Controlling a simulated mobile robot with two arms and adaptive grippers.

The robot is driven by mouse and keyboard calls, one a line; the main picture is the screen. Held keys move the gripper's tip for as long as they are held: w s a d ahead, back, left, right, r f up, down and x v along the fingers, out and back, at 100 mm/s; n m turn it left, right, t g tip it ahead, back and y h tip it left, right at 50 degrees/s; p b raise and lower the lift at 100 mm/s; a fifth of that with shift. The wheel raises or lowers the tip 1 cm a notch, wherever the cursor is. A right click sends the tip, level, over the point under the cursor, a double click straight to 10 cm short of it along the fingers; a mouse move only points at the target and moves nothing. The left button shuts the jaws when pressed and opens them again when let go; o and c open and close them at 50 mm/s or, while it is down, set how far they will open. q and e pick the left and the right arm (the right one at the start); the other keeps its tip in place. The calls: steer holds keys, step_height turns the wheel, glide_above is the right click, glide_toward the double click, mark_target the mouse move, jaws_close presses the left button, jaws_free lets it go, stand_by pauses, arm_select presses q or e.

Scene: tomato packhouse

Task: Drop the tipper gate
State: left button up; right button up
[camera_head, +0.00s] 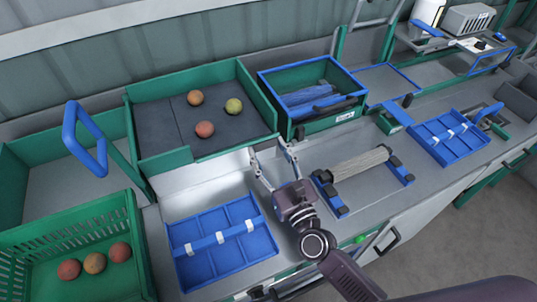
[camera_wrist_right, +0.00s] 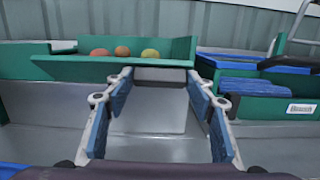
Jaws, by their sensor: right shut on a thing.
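The green tipper (camera_head: 262,93) has a dark bed with three tomatoes, red, orange and yellow-green. Its low green front gate (camera_wrist_right: 85,68) shows in the wrist view, with a dark grey bar (camera_wrist_right: 160,76) at its right end. My right gripper (camera_head: 272,150) is at the tipper's front right corner. In the wrist view my right gripper (camera_wrist_right: 160,84) has its fingers on either side of the dark bar, shut on it. The gate looks upright; the grip contact is hard to make out in the head view. My left gripper is not in view.
A blue divided tray (camera_head: 198,262) lies below the tipper's pale chute. A green crate (camera_head: 70,232) with tomatoes and a blue loop handle (camera_head: 70,125) are at left. A blue-rimmed green bin (camera_head: 335,118), a roller (camera_head: 358,163) and another blue tray (camera_head: 447,138) are to the right.

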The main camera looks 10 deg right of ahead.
steer(key=o, duration=1.2)
steer(key=shift+c, duration=0.2)
steer(key=v, duration=1.2)
steer(key=shift+c, duration=0.2)
